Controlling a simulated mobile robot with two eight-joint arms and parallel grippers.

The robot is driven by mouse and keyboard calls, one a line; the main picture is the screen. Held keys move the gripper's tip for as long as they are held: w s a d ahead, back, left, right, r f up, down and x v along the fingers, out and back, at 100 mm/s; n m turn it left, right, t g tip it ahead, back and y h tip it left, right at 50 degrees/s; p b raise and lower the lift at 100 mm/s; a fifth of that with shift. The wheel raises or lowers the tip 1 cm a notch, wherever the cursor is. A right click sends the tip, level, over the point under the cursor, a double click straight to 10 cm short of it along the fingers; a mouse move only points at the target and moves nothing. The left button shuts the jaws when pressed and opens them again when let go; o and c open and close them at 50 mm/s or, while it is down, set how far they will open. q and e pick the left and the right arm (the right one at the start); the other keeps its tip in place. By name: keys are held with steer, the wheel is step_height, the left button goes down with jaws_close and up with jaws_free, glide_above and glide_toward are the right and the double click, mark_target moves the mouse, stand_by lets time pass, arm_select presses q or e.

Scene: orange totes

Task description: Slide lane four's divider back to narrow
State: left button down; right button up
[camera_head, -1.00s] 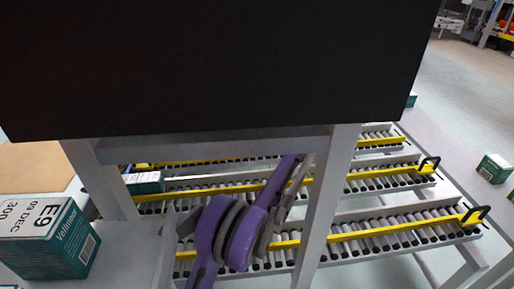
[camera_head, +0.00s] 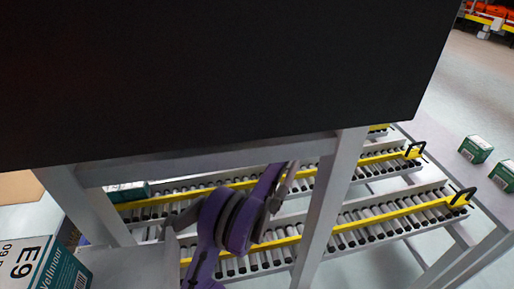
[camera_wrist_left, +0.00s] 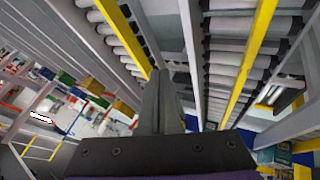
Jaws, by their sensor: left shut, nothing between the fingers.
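Sloping roller lanes show in the head view, each with a yellow divider rail. I cannot tell which lane is four. My purple left arm reaches in under the frame among the lanes, its fingertips not clear there. In the left wrist view my left gripper (camera_wrist_left: 163,82) is shut and empty, pointing along the lanes. One yellow rail (camera_wrist_left: 125,35) is to its left and another (camera_wrist_left: 248,60) to its right. My right gripper is not in view.
A large black panel (camera_head: 220,70) blocks the upper head view. A grey post (camera_head: 328,200) stands right of my arm. A Vellmann box (camera_head: 45,265) is at lower left. Two small green boxes (camera_head: 475,149) (camera_head: 503,175) are at the right. A green-and-white box (camera_head: 128,192) lies on a lane.

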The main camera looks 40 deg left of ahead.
mark_target(251, 151)
arm_select(q)
steer(key=x, duration=0.3)
steer(key=w+x, duration=0.1)
steer(key=x, duration=0.2)
steer(key=a+r+x, duration=0.1)
steer(key=x, duration=0.3)
steer(key=shift+w+a, duration=0.1)
steer(key=shift+w, duration=0.1)
steer(key=shift+w+a, duration=0.5)
steer(key=shift+a, duration=0.15)
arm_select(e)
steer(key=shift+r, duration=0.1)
arm_select(q)
steer(key=shift+w+a+r+p, duration=0.1)
steer(key=shift+a+p, duration=0.05)
steer(key=shift+p, duration=0.3)
steer(key=w+a+p, duration=0.3)
steer(key=p, duration=0.1)
steer(key=shift+a+p, duration=0.25)
steer(key=shift+p, duration=0.1)
steer(key=shift+w+a+p, duration=0.1)
steer(key=shift+p, duration=0.2)
steer(key=shift+r, duration=0.1)
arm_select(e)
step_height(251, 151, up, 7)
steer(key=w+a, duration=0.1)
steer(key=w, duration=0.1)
